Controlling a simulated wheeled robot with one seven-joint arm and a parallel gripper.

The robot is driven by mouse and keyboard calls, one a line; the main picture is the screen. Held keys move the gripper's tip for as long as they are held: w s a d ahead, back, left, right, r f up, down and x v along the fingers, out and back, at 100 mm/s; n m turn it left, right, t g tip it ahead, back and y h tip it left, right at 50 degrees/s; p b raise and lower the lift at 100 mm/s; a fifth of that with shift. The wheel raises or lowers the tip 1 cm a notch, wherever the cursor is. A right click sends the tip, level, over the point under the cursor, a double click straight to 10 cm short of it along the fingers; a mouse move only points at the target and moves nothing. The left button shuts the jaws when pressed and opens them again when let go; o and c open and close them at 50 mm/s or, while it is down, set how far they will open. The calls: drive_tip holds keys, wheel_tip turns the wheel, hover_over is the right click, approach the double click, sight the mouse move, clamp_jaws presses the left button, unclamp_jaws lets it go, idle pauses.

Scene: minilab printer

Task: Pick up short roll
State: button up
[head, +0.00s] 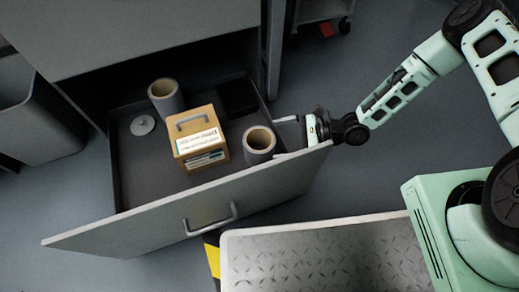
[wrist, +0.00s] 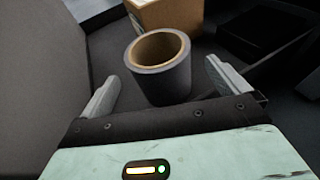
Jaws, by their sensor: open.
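Two dark grey rolls with brown cores stand upright in the open drawer (head: 130,178). The near roll (head: 259,152), at the right, looks like the short one. The other roll (head: 170,103) stands farther back at the left. My gripper (head: 283,138) is open at the drawer's right side, beside the near roll. In the wrist view, the near roll (wrist: 162,85) stands just ahead of my gripper (wrist: 161,77), between the lines of its two spread fingers. I cannot tell whether either finger touches it.
A tan box (head: 196,118) with a handle and label stands left of the near roll. A pale disc (head: 143,125) and a black box (head: 236,97) lie in the drawer. The drawer front (head: 150,232) is a raised wall near my arm. A metal-topped platform (head: 320,255) is in front.

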sight(264, 143)
drive_tip(key=b+x, duration=0.1)
drive_tip(key=x, duration=0.1)
drive_tip(key=b+x, duration=0.2)
drive_tip(key=x, duration=0.1)
drive_tip(key=shift+s+a+f, duration=0.1)
drive_tip(key=shift+s+f, duration=0.05)
drive_tip(key=shift+f, duration=0.25)
drive_tip(key=shift+a+b, duration=0.25)
drive_tip(key=shift+b, duration=0.05)
drive_tip(key=shift+c, duration=0.3)
drive_tip(key=shift+r, duration=0.1)
drive_tip(key=c, duration=0.9)
